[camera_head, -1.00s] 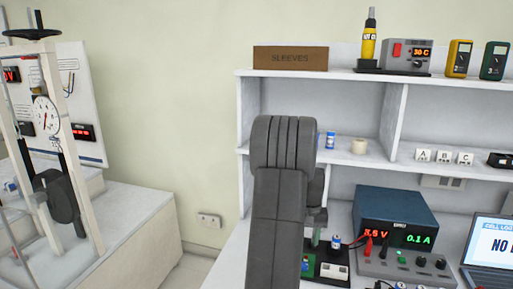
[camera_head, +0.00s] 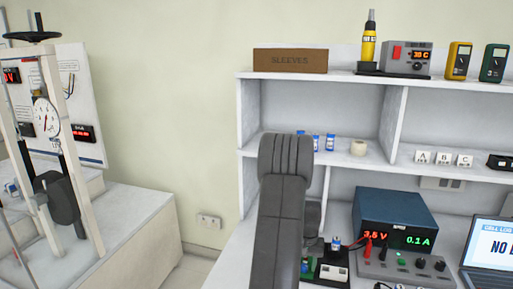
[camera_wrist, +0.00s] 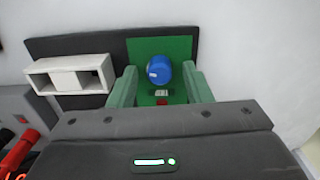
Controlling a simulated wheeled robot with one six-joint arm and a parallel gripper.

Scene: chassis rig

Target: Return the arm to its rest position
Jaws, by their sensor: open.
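My arm (camera_head: 285,210) rises in the middle of the head view, bent at the top, in front of the shelf and bench. It hides most of my gripper there. In the wrist view my gripper (camera_wrist: 160,72) is open, with its pale green fingers apart. A blue cylinder (camera_wrist: 159,69) on a green pad (camera_wrist: 146,47) shows between the fingers. I cannot tell how far it is from them. The green pad lies on a dark board (camera_wrist: 90,44) beside a white holder (camera_wrist: 72,75). The white holder also shows in the head view (camera_head: 333,272).
A blue power supply (camera_head: 395,215) and a laptop (camera_head: 490,245) stand on the bench to the right. The white shelf (camera_head: 310,85) behind holds several small items. A press frame (camera_head: 50,150) stands at left. Red leads (camera_wrist: 20,150) are at the lower left of the wrist view.

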